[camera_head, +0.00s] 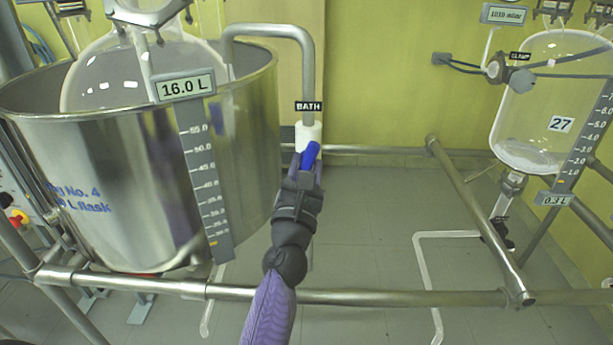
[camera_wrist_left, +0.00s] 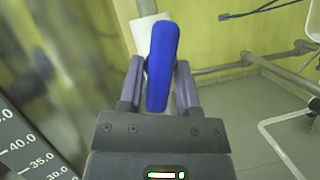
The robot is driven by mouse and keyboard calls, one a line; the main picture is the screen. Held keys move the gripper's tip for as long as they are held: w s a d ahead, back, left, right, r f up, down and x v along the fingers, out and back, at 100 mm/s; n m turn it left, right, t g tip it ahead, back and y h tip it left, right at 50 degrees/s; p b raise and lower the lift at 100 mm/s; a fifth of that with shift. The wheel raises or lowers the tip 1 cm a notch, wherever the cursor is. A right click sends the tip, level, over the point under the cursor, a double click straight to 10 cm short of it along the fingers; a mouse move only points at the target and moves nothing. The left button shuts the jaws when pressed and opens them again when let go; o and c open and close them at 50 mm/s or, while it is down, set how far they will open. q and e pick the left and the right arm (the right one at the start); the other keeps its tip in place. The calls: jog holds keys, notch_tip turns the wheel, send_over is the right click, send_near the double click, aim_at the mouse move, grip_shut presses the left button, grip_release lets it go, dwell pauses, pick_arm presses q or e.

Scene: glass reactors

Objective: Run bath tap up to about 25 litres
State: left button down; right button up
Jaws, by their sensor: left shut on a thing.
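The bath tap's blue lever handle (camera_head: 310,156) stands out from a white valve body (camera_head: 308,133) under the black BATH label (camera_head: 308,106). A grey curved spout pipe (camera_head: 270,31) runs from it over the rim of the steel bath (camera_head: 130,150). My left gripper (camera_head: 304,177) is shut on the blue handle. In the left wrist view the handle (camera_wrist_left: 162,65) sits upright between both fingers. The display on the bath (camera_head: 185,87) reads 16.0 L, above a vertical litre scale (camera_head: 208,180). Water inside the bath cannot be made out. My right gripper is out of view.
A round glass flask (camera_head: 105,75) hangs inside the bath. Steel frame rails (camera_head: 400,298) run in front and to the right. A glass vessel marked 27 (camera_head: 545,95), with a 0.3 L display (camera_head: 553,199), hangs at the right. Floor shows between the rails.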

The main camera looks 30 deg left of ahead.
pick_arm(q)
jog(key=shift+f+n+y+b, duration=0.1)
jog(key=shift+n+y+b, duration=0.3)
jog(key=shift+n, duration=0.9)
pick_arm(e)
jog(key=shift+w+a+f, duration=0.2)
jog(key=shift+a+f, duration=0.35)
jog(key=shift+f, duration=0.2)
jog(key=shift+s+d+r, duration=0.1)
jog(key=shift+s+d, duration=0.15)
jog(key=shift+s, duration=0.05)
pick_arm(q)
jog(key=c, duration=0.5)
grip_release()
jog(key=shift+c, duration=0.2)
jog(key=shift+o, duration=0.5)
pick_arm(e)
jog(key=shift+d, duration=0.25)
